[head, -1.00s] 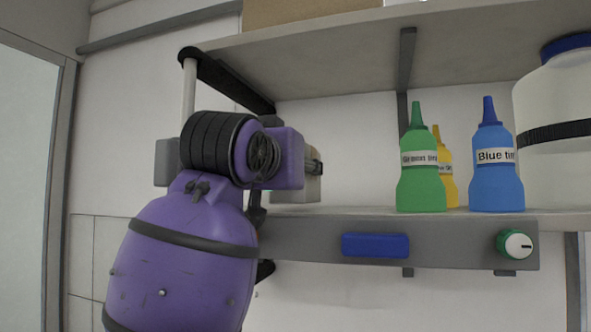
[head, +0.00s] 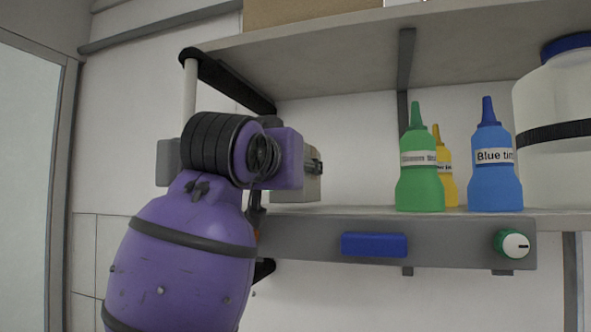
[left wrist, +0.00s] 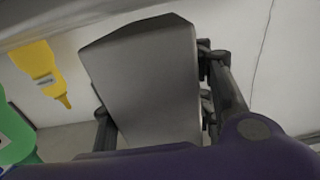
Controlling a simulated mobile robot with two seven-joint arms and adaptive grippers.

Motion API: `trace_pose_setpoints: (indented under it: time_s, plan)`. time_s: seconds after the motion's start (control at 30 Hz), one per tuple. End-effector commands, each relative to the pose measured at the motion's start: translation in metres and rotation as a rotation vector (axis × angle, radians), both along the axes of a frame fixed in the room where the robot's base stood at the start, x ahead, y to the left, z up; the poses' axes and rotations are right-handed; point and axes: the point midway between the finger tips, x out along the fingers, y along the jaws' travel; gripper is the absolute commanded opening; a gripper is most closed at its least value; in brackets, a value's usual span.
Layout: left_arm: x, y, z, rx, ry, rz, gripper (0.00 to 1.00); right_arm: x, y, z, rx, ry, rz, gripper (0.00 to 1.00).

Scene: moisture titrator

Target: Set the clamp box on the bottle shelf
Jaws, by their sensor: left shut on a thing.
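The clamp box is a plain grey block (left wrist: 145,85) seen close up in the left wrist view, tilted between the dark fingers. My left gripper (left wrist: 165,100) is shut on it. In the head view the box (head: 298,186) shows just right of my purple wrist, which hides much of it and most of the gripper. It appears level with the space above the bottle shelf (head: 350,210), near its left end. I cannot tell whether it touches the shelf. My right gripper is not in view.
A green bottle (head: 420,178), a yellow bottle (head: 447,175), a blue bottle (head: 493,172) and a large jar (head: 555,165) stand on the shelf's right part. An upper shelf (head: 340,60) hangs above. The shelf between the box and the green bottle is clear.

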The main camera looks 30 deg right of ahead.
Motion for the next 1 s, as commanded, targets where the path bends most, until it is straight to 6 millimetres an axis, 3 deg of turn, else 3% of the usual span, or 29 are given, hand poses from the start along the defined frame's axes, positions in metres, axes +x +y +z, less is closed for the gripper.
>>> trace_pose_setpoints:
  time_s: [0.73, 0.77, 0.9, 1.0]
  plan:
    - [-0.0006, 0.0, -0.0036, -0.002, -0.003, 0.0, 0.09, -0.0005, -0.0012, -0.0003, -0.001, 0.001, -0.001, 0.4]
    - [-0.0005, 0.0001, -0.0036, -0.002, -0.003, 0.0, 0.51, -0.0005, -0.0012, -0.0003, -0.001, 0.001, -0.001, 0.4]
    - [-0.0004, 0.0, -0.0038, -0.001, -0.002, 0.0, 0.69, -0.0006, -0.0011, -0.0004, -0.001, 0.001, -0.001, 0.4]
    - [-0.0003, 0.0, -0.0041, -0.001, -0.002, 0.0, 0.7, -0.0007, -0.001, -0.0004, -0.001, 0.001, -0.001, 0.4]
